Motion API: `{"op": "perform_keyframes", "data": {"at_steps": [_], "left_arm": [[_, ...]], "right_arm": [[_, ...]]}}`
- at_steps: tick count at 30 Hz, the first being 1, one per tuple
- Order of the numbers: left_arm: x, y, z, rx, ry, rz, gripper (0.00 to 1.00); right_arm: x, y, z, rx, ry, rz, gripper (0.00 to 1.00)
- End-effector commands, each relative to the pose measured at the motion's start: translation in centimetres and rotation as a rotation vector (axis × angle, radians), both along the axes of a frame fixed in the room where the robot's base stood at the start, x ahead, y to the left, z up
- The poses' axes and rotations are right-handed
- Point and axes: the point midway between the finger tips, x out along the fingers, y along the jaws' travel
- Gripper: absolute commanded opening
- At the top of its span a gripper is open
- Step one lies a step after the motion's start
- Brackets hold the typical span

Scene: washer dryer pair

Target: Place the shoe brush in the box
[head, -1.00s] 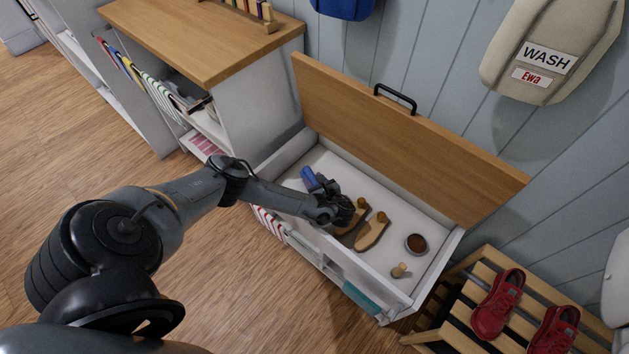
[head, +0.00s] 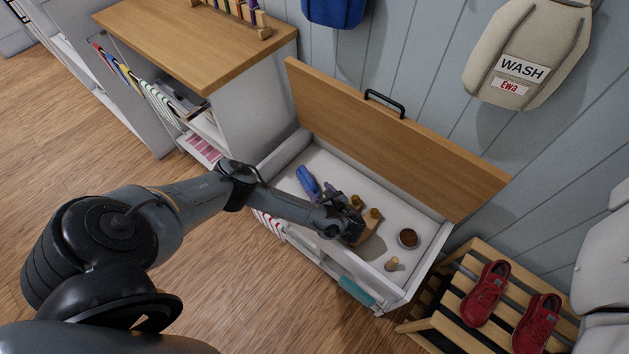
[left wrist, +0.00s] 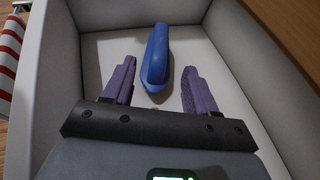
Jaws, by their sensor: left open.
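A blue elongated object, which I take to be the shoe brush (head: 308,182), lies inside the open white box (head: 280,177), toward its left end. My right gripper is not in view.
The wooden lid (head: 390,130) is raised behind the box. Wooden-knobbed items (head: 376,213), partly hidden by my gripper, a round brown tin (head: 407,238) and a small wooden piece (head: 392,264) occupy the box's right part. A slatted rack with red shoes (head: 486,294) stands right.

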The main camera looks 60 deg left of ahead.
Motion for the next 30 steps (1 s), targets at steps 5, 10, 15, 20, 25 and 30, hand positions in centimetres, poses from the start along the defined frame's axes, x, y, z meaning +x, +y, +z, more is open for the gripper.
{"op": "perform_keyframes", "data": {"at_steps": [5, 10, 15, 20, 25, 30], "left_arm": [[-0.2, -2.2, 1.1, 0.000, 0.000, 0.000, 0.57], [-0.2, -3.2, 1.4, 0.000, 0.001, -0.001, 0.57], [-0.3, -3.3, 1.4, 0.001, 0.000, 0.000, 0.57], [-0.3, -3.3, 1.4, 0.001, 0.000, 0.000, 0.57], [-0.2, -3.3, 1.5, 0.001, 0.000, 0.000, 0.57], [-0.2, -3.3, 3.1, 0.001, -0.001, 0.000, 0.57]], "right_arm": [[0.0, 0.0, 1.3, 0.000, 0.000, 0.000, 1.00], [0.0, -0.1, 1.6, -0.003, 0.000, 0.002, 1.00], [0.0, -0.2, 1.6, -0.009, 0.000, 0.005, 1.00], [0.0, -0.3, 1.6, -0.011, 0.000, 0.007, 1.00], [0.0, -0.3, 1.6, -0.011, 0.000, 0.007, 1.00], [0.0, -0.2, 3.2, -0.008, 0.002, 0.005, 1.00]]}}
